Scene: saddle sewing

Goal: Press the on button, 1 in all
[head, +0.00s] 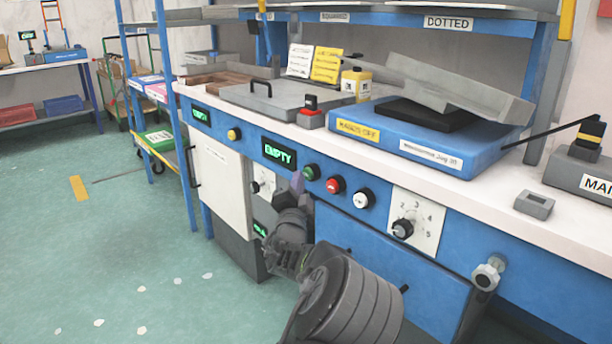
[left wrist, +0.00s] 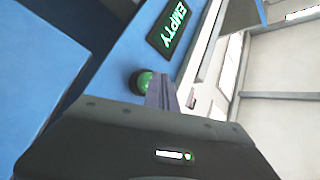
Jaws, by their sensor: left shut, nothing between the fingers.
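A green round button (head: 311,172) sits on the blue front panel (head: 230,138) of the bench, right of a display reading EMPTY (head: 279,153). A red button (head: 335,185) and a white button (head: 362,198) follow to its right. My left gripper (head: 297,182) is shut and empty, its tips just left of the green button. In the left wrist view the shut fingers (left wrist: 160,92) are right beside the green button (left wrist: 144,82) and partly overlap it. Whether they touch it I cannot tell. My right gripper is not in view.
A dial plate (head: 415,222) with a black knob is right of the buttons. A white cabinet door (head: 222,175) is to the left. The benchtop above holds a blue jig box (head: 430,145) and a small red-topped switch box (head: 311,113).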

